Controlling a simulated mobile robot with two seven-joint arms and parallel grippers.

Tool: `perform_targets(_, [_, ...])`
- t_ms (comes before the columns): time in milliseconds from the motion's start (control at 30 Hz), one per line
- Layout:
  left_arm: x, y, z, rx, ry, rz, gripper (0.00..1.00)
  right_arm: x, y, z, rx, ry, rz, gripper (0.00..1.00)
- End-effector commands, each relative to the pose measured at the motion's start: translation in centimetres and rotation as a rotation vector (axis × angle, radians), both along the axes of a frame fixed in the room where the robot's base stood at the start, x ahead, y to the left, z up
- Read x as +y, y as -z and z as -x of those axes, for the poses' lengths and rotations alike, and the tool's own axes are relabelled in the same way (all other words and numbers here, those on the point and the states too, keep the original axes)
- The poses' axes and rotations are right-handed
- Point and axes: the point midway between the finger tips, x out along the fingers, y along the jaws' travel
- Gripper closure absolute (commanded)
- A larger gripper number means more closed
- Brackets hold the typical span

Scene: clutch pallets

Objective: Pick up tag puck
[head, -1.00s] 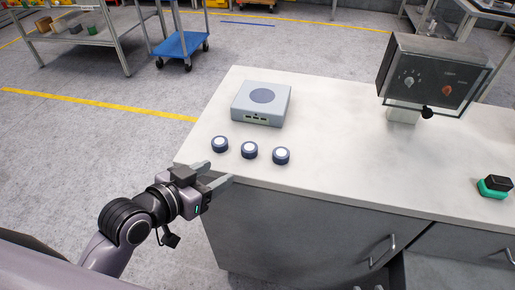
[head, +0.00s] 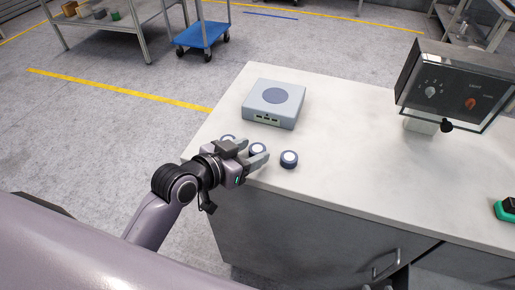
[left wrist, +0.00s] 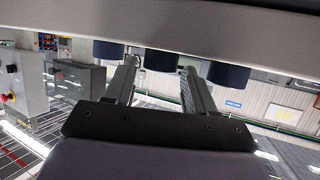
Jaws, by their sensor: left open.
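Three small round pucks, dark blue with white tops, stand in a row near the counter's left front edge. In the head view the left puck (head: 228,138) is partly covered by my left gripper, the middle puck (head: 258,148) is at its fingers, and the right puck (head: 289,159) is clear. My left gripper (head: 257,153) is open. In the left wrist view its fingers (left wrist: 160,68) point at the middle puck (left wrist: 162,57), which shows between the fingertips; the other pucks (left wrist: 108,50) (left wrist: 229,74) lie outside them. I cannot tell which is the tag puck.
A grey box (head: 273,104) with a round dark disc on top stands behind the pucks on the white counter (head: 350,150). A control box (head: 462,85) with knobs stands at the right. A green item (head: 504,211) sits at the right edge. The counter's middle is clear.

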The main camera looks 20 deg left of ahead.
Motion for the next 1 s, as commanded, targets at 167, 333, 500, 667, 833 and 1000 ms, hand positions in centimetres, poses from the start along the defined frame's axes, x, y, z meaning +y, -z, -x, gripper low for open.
perform_targets(167, [-0.52, 0.51, -1.12, 0.000, 0.000, 0.001, 0.45, 0.01, -0.12, 0.03, 0.001, 0.001, -0.001, 0.57])
perform_targets(333, [-0.59, 0.61, -1.25, 0.000, 0.000, 0.000, 0.45, 0.02, -0.10, 0.04, 0.001, 0.001, -0.001, 0.57])
perform_targets(500, [-0.58, 0.61, -1.23, 0.000, 0.000, 0.000, 0.68, 0.03, -0.10, 0.04, 0.001, 0.001, -0.001, 0.57])
perform_targets(667, [-0.58, 0.59, -1.23, 0.000, 0.000, 0.000, 0.88, 0.03, -0.10, 0.06, 0.001, 0.001, -0.001, 0.57])
perform_targets(833, [-0.58, 0.57, -1.22, 0.000, 0.000, 0.000, 0.88, 0.03, -0.09, 0.06, 0.001, 0.001, -0.001, 0.57])
perform_targets(1000, [-0.58, -0.03, -1.27, -0.002, 0.000, 0.000, 0.88, 0.03, -0.04, 0.06, 0.001, 0.001, -0.001, 0.57])
